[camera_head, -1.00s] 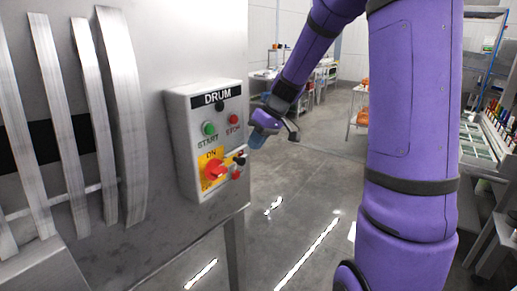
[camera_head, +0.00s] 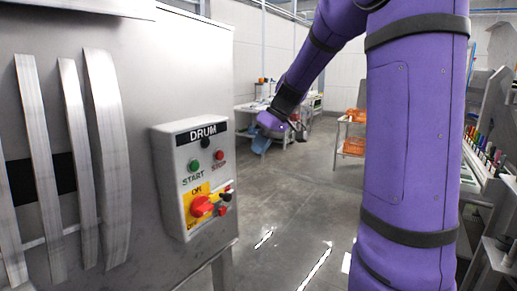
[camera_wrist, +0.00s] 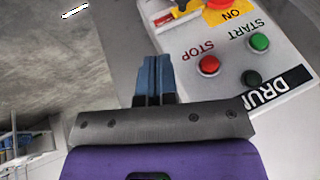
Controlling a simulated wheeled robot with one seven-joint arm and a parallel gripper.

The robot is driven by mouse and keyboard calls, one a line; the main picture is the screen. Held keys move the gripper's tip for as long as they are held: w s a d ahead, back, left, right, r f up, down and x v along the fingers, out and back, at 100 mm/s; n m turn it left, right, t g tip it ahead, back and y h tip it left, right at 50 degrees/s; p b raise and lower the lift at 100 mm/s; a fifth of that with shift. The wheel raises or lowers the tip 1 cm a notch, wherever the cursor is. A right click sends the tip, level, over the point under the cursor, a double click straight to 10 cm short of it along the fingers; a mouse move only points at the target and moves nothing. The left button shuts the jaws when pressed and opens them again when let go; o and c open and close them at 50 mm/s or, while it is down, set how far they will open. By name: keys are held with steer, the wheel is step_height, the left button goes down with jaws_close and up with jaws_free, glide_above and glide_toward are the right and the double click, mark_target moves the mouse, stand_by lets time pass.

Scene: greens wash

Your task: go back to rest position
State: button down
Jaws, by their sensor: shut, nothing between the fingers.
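My gripper (camera_head: 260,146) is in the head view to the right of the drum control box, apart from it, on my purple arm. In the wrist view my gripper (camera_wrist: 153,68) shows its two blue fingers together with nothing between them. The grey control box (camera_head: 172,176) labelled DRUM is fixed to the steel machine. It has a green START button (camera_head: 193,166), a red STOP button (camera_head: 217,155) and a red rotary switch (camera_head: 202,206) on a yellow plate. In the wrist view the box (camera_wrist: 208,38) lies beyond and right of the fingers.
The steel machine (camera_head: 190,60) with curved metal strips fills the left. Tables with orange items (camera_head: 353,146) stand at the back. A bench with coloured bottles (camera_head: 482,140) runs along the right. The grey floor (camera_head: 295,200) between is clear.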

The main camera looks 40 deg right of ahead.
steer(key=s+a+r+m+t+h, duration=0.1)
steer(key=s+a, duration=0.5)
steer(key=s, duration=0.6)
steer(key=s+a+r+m+t+h, duration=0.1)
steer(key=s+a+m+h, duration=0.1)
steer(key=s+a+h, duration=0.2)
steer(key=s+a, duration=0.3)
steer(key=s, duration=0.5)
steer(key=shift+s+a+r+m+t, duration=0.15)
steer(key=shift+s+m+t, duration=0.05)
steer(key=shift+m+t, duration=0.1)
stand_by(1.3)
